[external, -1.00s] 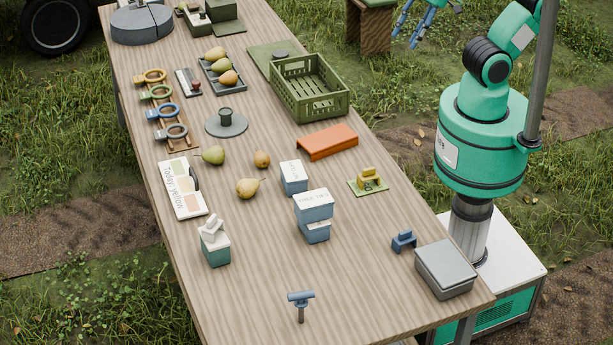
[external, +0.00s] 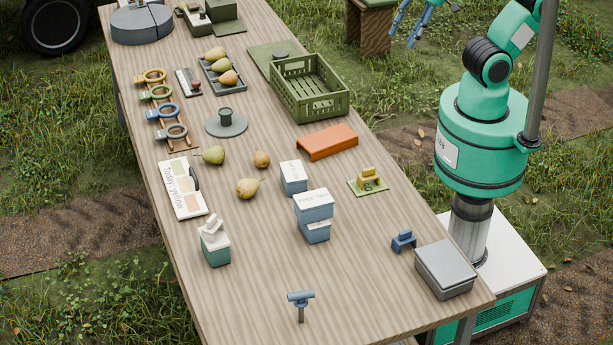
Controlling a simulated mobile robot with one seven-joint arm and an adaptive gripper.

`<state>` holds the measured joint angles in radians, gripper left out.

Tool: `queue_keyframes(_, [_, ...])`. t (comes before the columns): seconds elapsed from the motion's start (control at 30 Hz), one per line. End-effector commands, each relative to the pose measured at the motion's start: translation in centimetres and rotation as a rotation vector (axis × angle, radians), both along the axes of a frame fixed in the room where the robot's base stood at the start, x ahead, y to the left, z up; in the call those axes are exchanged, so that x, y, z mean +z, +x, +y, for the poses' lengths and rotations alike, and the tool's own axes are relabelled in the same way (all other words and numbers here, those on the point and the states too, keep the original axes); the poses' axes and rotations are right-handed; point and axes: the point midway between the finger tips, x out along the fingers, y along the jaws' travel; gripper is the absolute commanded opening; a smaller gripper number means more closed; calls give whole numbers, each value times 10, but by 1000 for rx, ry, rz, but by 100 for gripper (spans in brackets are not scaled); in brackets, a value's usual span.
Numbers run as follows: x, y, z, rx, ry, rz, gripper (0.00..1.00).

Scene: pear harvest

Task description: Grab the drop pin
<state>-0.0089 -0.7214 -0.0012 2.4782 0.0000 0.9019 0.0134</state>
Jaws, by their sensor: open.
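A blue T-handled pin (external: 301,300), which looks like the drop pin, stands upright near the front of the wooden table. Its grey shank points down and its crossbar is on top. My gripper (external: 407,32) shows only partly at the top edge of the external view, with its blue fingers spread apart and nothing between them. It is over the grass beyond the table's right side, far from the pin.
Near the pin are a teal box (external: 215,250), stacked blue-white boxes (external: 314,212), a blue clip (external: 404,240) and a grey lidded box (external: 445,268). A green crate (external: 310,88) and loose pears (external: 248,188) lie farther back. Table around the pin is clear.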

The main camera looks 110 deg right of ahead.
Motion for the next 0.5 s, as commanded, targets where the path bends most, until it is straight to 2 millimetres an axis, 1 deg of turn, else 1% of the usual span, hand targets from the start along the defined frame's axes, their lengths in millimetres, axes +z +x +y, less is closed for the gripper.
queue_keyframes(0.17, [13,25,7,-6,14,22,51])
queue_keyframes(0.27, [22,44,13,-11,23,37,51])
queue_keyframes(0.5, [40,96,32,-29,46,78,51])
